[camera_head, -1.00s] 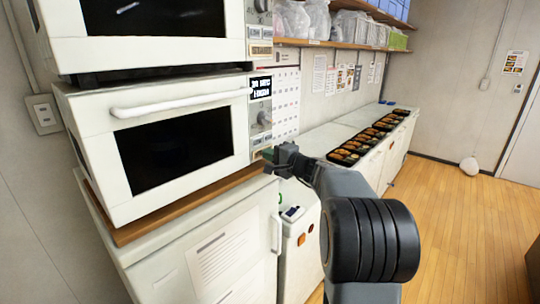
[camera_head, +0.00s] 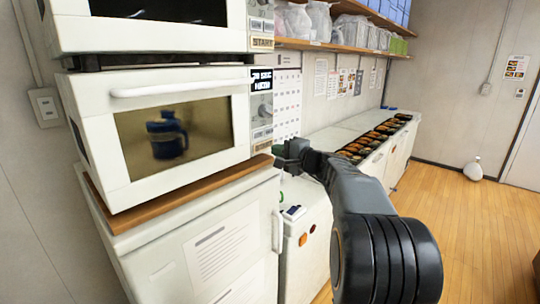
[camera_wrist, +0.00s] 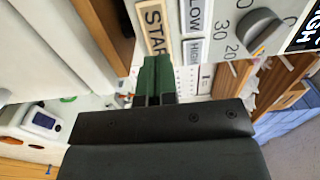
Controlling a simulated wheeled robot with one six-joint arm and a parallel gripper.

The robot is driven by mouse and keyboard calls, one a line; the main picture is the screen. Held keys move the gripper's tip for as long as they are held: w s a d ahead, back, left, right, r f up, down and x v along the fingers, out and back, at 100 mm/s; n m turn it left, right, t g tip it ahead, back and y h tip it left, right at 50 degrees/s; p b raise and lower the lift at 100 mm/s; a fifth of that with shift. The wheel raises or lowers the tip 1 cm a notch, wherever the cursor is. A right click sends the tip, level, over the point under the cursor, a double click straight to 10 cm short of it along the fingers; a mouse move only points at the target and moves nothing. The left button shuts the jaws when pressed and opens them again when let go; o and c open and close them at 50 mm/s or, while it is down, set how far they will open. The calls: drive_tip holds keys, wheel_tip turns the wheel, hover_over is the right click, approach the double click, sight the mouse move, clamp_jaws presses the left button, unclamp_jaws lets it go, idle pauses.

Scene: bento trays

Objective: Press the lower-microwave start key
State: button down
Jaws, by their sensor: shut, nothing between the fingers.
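The lower microwave (camera_head: 105,135) is white, with its door shut. Its window is lit and shows a dark blue mug (camera_head: 167,137) inside. Its display (camera_head: 262,80) shows small, partly legible text. My gripper (camera_head: 278,151) is beside the lower right corner of this microwave. In the wrist view its green fingertips (camera_wrist: 154,62) are shut and empty, close below the START plate. I cannot tell whether they touch it.
An upper microwave (camera_head: 75,30) with its own START key (camera_head: 262,43) is stacked above. A wooden board (camera_head: 185,188) lies under the lower one. A counter with several food trays (camera_head: 375,138) runs to the right. Wooden floor (camera_head: 470,225) is open at right.

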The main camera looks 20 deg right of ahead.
drive_tip(key=b+v, duration=0.2)
drive_tip(key=v, duration=0.7)
drive_tip(key=shift+s+d, duration=0.25)
drive_tip(key=shift+d, duration=0.1)
idle(0.3)
drive_tip(key=s+a+f+n+g+h, duration=0.1)
drive_tip(key=s+a+f+g, duration=0.25)
drive_tip(key=f, duration=0.45)
drive_tip(key=s+a+f+n+g+h, duration=0.1)
drive_tip(key=s+a+f+g+h, duration=0.1)
drive_tip(key=f+g, duration=0.45)
drive_tip(key=s+a+f+n+g+h+p, duration=0.2)
drive_tip(key=s+a+f+n, duration=0.5)
drive_tip(key=s+a+n, duration=0.4)
drive_tip(key=shift+s+a+g+h+p, duration=0.45)
drive_tip(key=shift+s+a+h, duration=0.3)
drive_tip(key=shift+s+h, duration=0.65)
